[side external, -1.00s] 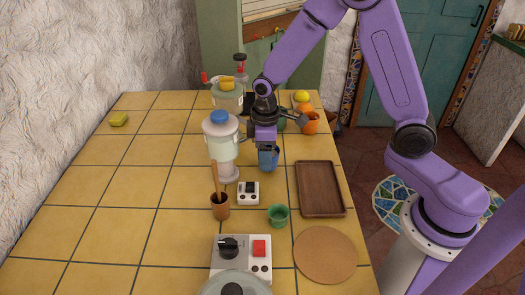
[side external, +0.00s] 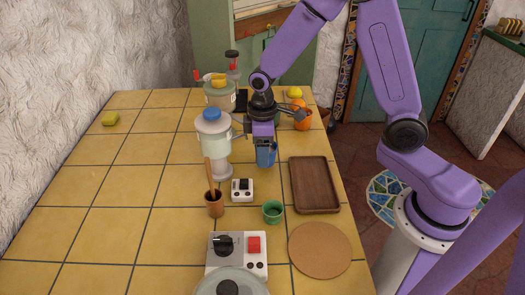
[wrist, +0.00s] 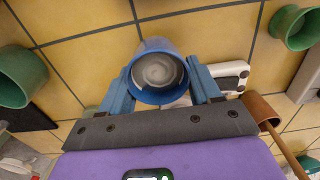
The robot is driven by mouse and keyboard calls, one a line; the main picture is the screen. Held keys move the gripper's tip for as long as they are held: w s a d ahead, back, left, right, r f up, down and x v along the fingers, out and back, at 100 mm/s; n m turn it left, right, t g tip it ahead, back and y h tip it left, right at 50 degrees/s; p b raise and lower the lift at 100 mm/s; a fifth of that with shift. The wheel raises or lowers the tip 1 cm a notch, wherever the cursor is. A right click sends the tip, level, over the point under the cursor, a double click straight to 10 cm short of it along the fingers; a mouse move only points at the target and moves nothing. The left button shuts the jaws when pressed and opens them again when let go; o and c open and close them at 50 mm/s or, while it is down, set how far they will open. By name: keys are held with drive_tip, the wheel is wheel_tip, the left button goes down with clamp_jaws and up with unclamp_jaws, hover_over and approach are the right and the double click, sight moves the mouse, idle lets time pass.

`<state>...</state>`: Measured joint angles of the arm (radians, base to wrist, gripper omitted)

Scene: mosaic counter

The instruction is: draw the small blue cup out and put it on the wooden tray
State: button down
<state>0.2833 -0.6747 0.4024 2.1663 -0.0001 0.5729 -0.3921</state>
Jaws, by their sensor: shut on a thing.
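The small blue cup (side external: 266,158) is between the fingers of my gripper (side external: 264,147), to the right of the blender-like jar with a blue cap. In the wrist view the cup (wrist: 157,44) shows its open mouth and grey inside, with a blue finger against each side. My gripper (wrist: 158,82) is shut on it. I cannot tell whether the cup's base touches the counter. The wooden tray (side external: 315,185) lies flat and empty to the right and nearer the camera, apart from the cup.
The jar (side external: 214,145) stands close left of my gripper. A small white switch box (side external: 242,190), a green cup (side external: 273,212) and a brown pot with a wooden stick (side external: 214,204) stand nearer. An orange cup (side external: 302,122) is behind. A round cork mat (side external: 320,250) lies in front of the tray.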

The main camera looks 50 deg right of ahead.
drive_tip(key=shift+r, duration=2.55)
drive_tip(key=s+d+r+n, duration=0.2)
drive_tip(key=s+n, duration=0.1)
drive_tip(key=s, duration=0.3)
drive_tip(key=s+d+r+n, duration=0.2)
drive_tip(key=s+n, duration=0.1)
drive_tip(key=s, duration=0.4)
drive_tip(key=shift+g, duration=0.3)
drive_tip(key=shift+w+f, duration=0.15)
drive_tip(key=shift+f, duration=4.1)
drive_tip(key=shift+f, duration=0.95)
drive_tip(key=shift+c, duration=0.7)
unclamp_jaws()
